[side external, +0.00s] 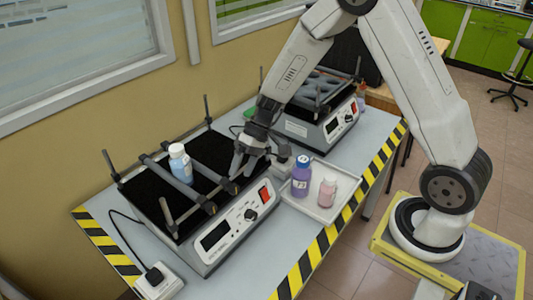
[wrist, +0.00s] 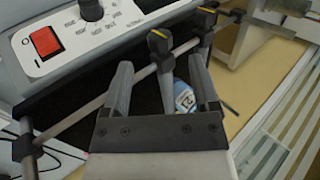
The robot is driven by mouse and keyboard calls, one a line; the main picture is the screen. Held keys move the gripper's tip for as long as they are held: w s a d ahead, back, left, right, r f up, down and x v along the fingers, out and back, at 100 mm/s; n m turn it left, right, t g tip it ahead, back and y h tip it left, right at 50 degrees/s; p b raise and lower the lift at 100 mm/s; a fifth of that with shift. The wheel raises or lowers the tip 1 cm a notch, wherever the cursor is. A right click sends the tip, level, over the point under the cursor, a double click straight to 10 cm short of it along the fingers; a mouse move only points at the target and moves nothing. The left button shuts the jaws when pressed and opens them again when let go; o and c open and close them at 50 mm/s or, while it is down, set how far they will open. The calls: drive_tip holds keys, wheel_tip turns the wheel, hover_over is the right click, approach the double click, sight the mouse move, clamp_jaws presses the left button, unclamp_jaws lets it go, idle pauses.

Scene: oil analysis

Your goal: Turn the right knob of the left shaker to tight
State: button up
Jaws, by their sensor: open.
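The left shaker (side external: 235,222) is the near one, with a black platform and clamp bars across it. Its right knob (side external: 232,187) is black and sits on the front end of a bar. In the wrist view the right knob (wrist: 158,42) has a yellow mark on top and lies just beyond the fingertips, roughly between them. The left knob (side external: 210,207) also shows in the wrist view (wrist: 205,18), farther off. My gripper (side external: 243,172) is open and empty, pointing down over the platform's right front; its fingers also show in the wrist view (wrist: 160,68).
A blue-white bottle (side external: 180,166) stands between the bars on the platform. A red switch (side external: 265,194) and dial (side external: 250,215) are on the front panel. A tray (side external: 318,212) with purple and pink bottles stands to the right. A second shaker (side external: 318,125) is behind.

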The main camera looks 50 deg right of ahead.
drive_tip(key=v, duration=0.3)
drive_tip(key=shift+s, duration=0.1)
idle(0.3)
drive_tip(key=s+d+r+t+h, duration=0.1)
drive_tip(key=s+h, duration=0.2)
drive_tip(key=s, duration=0.3)
drive_tip(key=s+d+r+t+h, duration=0.1)
drive_tip(key=s+r+h, duration=0.1)
drive_tip(key=s+h, duration=0.2)
drive_tip(key=shift+s+d+t+h, duration=0.3)
drive_tip(key=shift+s+d, duration=0.1)
drive_tip(key=shift+s, duration=1.15)
